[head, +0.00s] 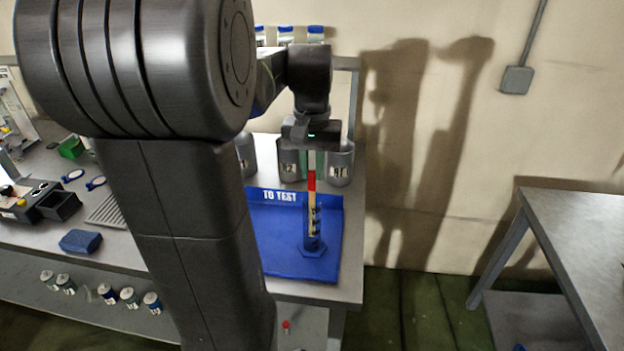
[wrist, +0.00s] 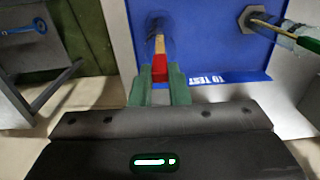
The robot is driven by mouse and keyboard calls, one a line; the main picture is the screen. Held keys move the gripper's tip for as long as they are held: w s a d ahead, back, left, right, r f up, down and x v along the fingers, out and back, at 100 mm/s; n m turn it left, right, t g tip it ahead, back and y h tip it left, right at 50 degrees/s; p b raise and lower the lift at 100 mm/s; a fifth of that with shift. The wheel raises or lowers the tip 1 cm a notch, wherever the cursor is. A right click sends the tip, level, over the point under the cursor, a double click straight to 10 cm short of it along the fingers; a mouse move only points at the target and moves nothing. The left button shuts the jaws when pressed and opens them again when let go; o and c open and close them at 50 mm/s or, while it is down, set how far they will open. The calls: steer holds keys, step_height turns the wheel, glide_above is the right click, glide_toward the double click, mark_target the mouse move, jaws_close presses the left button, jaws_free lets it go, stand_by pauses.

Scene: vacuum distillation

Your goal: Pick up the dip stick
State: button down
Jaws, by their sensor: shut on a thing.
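The dip stick is a thin wooden stick with a red band (head: 312,181). It stands upright below my gripper (head: 312,168) in the head view, its lower part inside a clear blue cylinder (head: 313,236) with a hexagonal foot. The stick's lower part runs into the cylinder (wrist: 160,38). Whether its tip touches the bottom cannot be told.
The cylinder stands on a blue tray (head: 275,245) marked "TO TEST". A second cylinder with a green-ended stick (wrist: 308,43) shows in the wrist view. Grey canisters (head: 341,163) stand close behind. Another table (head: 585,235) is at the right, across a floor gap.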

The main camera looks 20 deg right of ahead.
step_height(320, 180, up, 14)
stand_by(0.4)
steer(key=shift+r, duration=0.1)
step_height(320, 180, up, 18)
steer(key=p, duration=1)
steer(key=shift+p, duration=0.35)
